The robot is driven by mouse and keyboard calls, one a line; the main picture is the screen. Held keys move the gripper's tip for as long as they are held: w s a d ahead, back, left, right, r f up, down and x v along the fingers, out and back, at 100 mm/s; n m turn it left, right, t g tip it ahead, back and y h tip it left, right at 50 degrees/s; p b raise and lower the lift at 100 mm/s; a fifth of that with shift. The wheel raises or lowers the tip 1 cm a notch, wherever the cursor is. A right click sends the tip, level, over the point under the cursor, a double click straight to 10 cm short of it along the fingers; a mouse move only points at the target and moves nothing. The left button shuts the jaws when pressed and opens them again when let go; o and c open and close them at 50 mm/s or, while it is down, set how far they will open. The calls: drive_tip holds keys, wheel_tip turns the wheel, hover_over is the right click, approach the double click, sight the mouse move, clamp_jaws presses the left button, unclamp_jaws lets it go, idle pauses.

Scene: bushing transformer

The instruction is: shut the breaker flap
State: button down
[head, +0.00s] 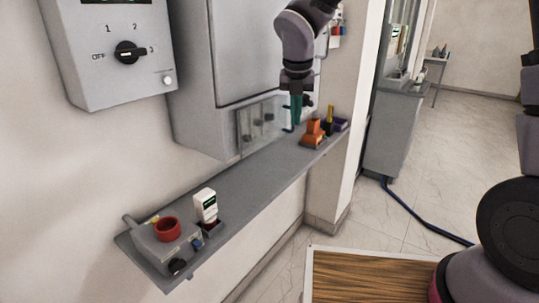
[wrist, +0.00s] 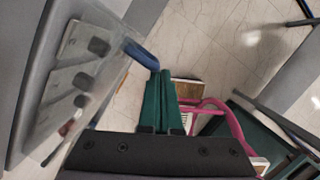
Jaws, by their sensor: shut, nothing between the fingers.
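The breaker flap (head: 246,131) is a clear panel low on the grey cabinet, with several dark breaker switches visible through it. In the wrist view the flap (wrist: 110,84) fills the left side, and its blue handle (wrist: 141,54) is at its right edge. The flap appears to stand out from the switches, but its exact angle is hard to tell. My gripper (head: 296,122) has green fingers, is shut and empty, and points down beside the handle. In the wrist view the fingertips (wrist: 166,74) are just right of the handle; I cannot tell if they touch.
A grey shelf (head: 225,187) runs below the cabinet. It holds an orange holder (head: 313,134), a white meter (head: 205,205) and a box with a red ring (head: 167,230). A dial box (head: 115,55) hangs at left.

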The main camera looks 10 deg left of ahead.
drive_tip(key=shift+w+a, duration=0.4)
drive_tip(key=shift+w, duration=0.05)
idle(0.4)
